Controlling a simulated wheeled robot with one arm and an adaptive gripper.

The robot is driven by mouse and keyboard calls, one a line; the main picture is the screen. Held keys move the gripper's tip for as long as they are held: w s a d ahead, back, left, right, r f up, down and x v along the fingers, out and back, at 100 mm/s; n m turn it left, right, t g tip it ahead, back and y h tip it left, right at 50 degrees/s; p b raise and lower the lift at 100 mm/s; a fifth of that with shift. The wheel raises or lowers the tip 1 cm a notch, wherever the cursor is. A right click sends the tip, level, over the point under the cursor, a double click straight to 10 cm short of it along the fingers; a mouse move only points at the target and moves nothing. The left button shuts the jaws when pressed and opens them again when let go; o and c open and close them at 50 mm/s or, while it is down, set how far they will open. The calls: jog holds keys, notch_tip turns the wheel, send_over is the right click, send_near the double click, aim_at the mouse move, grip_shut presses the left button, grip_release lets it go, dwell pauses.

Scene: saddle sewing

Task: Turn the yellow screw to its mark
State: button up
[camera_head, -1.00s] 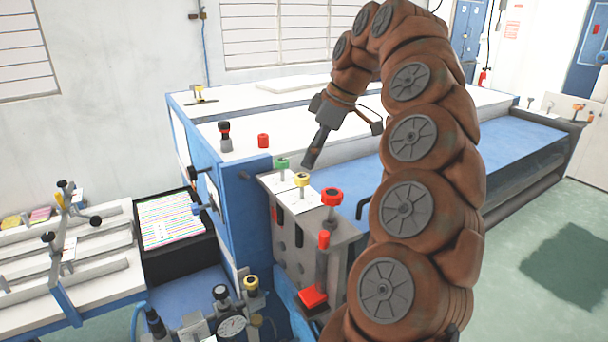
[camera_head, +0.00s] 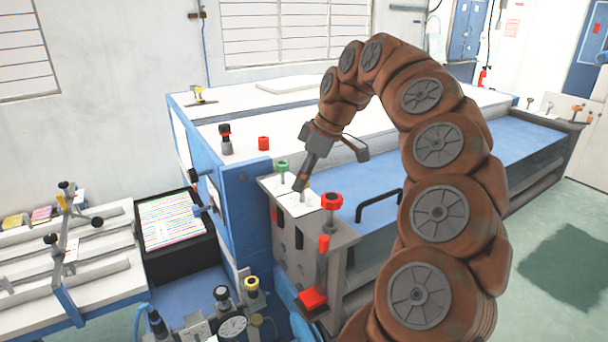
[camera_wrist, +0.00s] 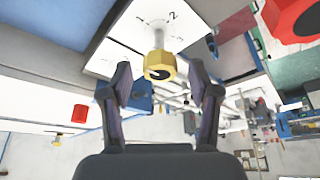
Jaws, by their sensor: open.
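The yellow screw (camera_wrist: 160,66) is a faceted knob on a pale stem, standing on a white plate (camera_wrist: 125,50) with printed marks, among them a "2". My gripper (camera_wrist: 159,72) is open, with one finger on each side of the knob in the wrist view. Gaps show between the knob and both fingers, and I cannot tell how deep it sits between them. In the head view my gripper (camera_head: 300,184) is tilted over the screw and hides its knob; only the stem shows below.
A green screw (camera_head: 282,166) stands just behind and a red screw (camera_head: 331,200) just in front, both close to my gripper. A red part (camera_head: 263,143) and a black-and-red knob (camera_head: 226,136) stand on the machine top. A black handle (camera_head: 378,205) is to the right.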

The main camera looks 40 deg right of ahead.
jog(key=c, duration=1.2)
jog(key=shift+o, duration=0.2)
jog(key=shift+f, duration=0.1)
